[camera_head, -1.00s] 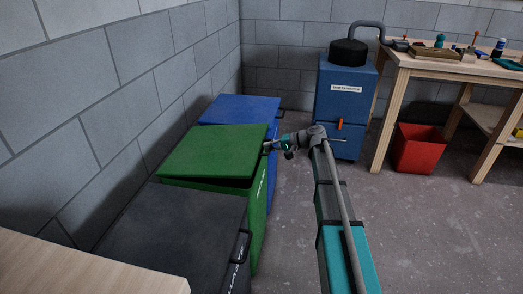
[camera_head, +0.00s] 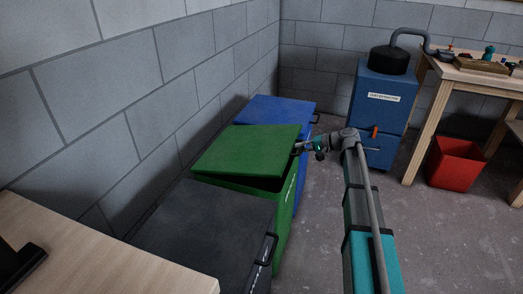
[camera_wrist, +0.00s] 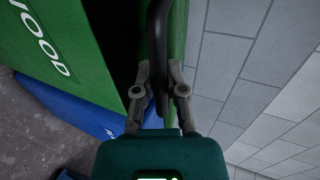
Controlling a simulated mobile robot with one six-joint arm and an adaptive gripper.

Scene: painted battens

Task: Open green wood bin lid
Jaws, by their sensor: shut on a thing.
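The green wood bin (camera_head: 284,212) stands between a black bin and a blue bin, with its lid (camera_head: 246,150) tilted up at the front edge. A dark gap shows between lid and bin body. My gripper (camera_head: 303,148) is at the lid's front edge. In the wrist view my gripper (camera_wrist: 160,98) is shut on the dark lid handle (camera_wrist: 156,45), which runs between its fingers. The bin's front with white "WOOD" lettering (camera_wrist: 42,45) shows at the left there. The lid's hinge side is not clearly seen.
The black bin (camera_head: 215,225) and blue bin (camera_head: 277,106) stand close on either side. A grey block wall (camera_head: 150,90) is behind them. A blue dust extractor (camera_head: 380,105), a red tub (camera_head: 456,162) and a workbench (camera_head: 470,75) stand right. Floor between is clear.

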